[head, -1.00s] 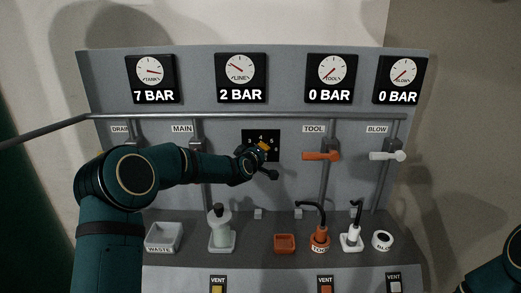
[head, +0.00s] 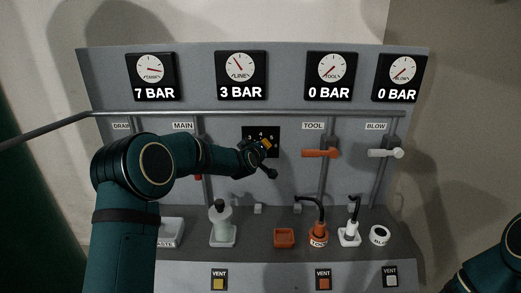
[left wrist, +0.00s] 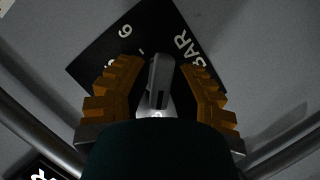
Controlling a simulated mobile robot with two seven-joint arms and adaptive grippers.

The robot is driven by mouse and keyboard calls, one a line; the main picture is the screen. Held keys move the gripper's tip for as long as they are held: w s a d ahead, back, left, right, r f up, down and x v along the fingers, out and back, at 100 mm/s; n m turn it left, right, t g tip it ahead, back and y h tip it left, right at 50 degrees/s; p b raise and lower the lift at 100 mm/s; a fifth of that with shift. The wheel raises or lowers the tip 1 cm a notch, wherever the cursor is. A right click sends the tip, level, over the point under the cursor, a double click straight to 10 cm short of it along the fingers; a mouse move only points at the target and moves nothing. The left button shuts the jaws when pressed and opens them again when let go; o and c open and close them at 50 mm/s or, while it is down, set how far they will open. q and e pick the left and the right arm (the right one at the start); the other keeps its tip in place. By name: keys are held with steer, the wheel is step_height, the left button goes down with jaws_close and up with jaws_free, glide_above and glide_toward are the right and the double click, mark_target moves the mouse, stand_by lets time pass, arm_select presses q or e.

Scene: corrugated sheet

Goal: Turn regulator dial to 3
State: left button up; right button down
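The black regulator plate (head: 249,132) with printed numbers is on the middle of the grey panel. My left gripper (head: 266,145) is at this plate and covers part of it and the dial in the head view. In the left wrist view, the grey regulator dial (left wrist: 161,75) stands between the orange fingertips of my left gripper (left wrist: 163,62), which close in on both its sides. A "6" and "BAR" show on the plate beyond. The line gauge (head: 240,70) reads 3 BAR. My right gripper is out of view; only part of my right arm shows at lower right.
The tank gauge (head: 154,72) reads 7 BAR; the tool gauge (head: 331,72) and blow gauge (head: 401,75) read 0 BAR. An orange lever (head: 318,153) and white lever (head: 384,153) are to the right. Containers and nozzles stand on the ledge (head: 265,218) below.

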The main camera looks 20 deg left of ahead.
arm_select(q)
steer(key=shift+o, duration=1.3)
steer(key=v, duration=1.2)
steer(key=s+d+f+m+g, duration=0.1)
steer(key=s+d+f+g, duration=0.1)
steer(key=f, duration=0.5)
steer(key=s+d+f+m+g+h, duration=0.1)
steer(key=s+d+f, duration=0.1)
steer(key=s+f, duration=0.3)
steer(key=s+d+f+m+g+h, duration=0.1)
steer(key=s+d+f+g, duration=0.1)
steer(key=f, duration=0.7)
steer(key=shift+s+d+f+m+g, duration=0.15)
steer(key=shift+s+d, duration=0.15)
steer(key=shift+s, duration=0.15)
steer(key=shift+s+d+f+m+g, duration=0.15)
steer(key=shift+s+d, duration=0.1)
steer(key=shift+s, duration=0.2)
steer(key=s+d+f+m+g+h, duration=0.1)
steer(key=s+d+f+m+g, duration=0.1)
steer(key=s+f, duration=0.5)
steer(key=s+d+f+m+g+h, duration=0.1)
steer(key=s+f+g, duration=0.4)
steer(key=s, duration=1)
steer(key=d+f+m, duration=0.1)
steer(key=d+f, duration=0.1)
steer(key=shift+d, duration=0.4)
